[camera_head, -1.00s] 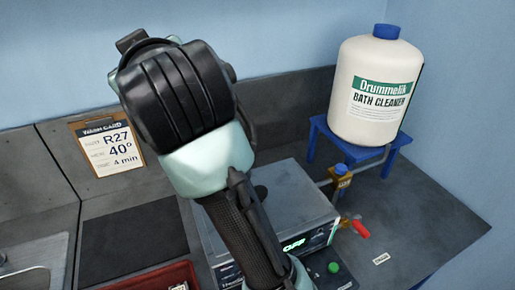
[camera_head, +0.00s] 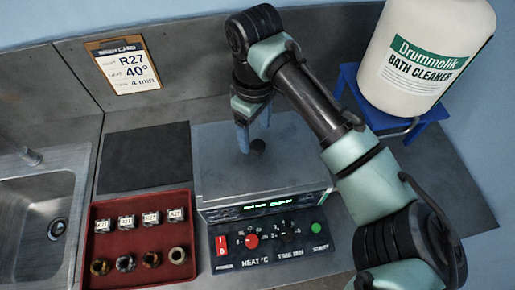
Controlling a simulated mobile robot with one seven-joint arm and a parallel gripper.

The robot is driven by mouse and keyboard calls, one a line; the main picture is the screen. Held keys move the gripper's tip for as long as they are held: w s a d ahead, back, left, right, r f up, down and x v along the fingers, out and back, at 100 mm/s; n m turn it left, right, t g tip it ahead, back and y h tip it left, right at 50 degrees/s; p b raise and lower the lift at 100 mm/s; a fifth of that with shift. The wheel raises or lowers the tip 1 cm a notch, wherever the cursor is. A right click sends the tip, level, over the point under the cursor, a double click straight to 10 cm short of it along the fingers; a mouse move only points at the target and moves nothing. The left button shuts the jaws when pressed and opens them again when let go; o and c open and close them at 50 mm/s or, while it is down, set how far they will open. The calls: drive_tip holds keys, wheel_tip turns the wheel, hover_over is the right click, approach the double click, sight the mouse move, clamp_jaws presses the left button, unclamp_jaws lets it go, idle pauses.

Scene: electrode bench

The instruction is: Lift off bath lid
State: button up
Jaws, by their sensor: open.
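The bath lid (camera_head: 290,168) is a flat grey metal cover on top of the bath (camera_head: 265,205), with a small round black knob (camera_head: 258,146) near its middle. The lid lies flat on the bath. My gripper (camera_head: 255,138) points down just over the lid, its fingers close around or just behind the knob. The jaws are open. I cannot tell whether a finger touches the knob.
A control panel with a red switch (camera_head: 222,245) and knobs is in front of the bath. A red tray (camera_head: 137,205) holds several labelled blocks and metal rings. A dark mat (camera_head: 145,158) is bare. A sink (camera_head: 40,215) is left. A cleaner drum (camera_head: 425,50) stands on a blue stand (camera_head: 430,115).

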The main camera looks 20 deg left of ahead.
sight(258, 145)
drive_tip(key=shift+w+d+f+p, duration=0.15)
drive_tip(key=shift+f+p, duration=0.45)
drive_tip(key=shift+f, duration=0.8)
drive_tip(key=shift+s+d+f+p, duration=0.1)
drive_tip(key=shift+f+p, duration=0.45)
drive_tip(key=shift+f, duration=0.85)
clamp_jaws()
drive_tip(key=shift+r, duration=0.1)
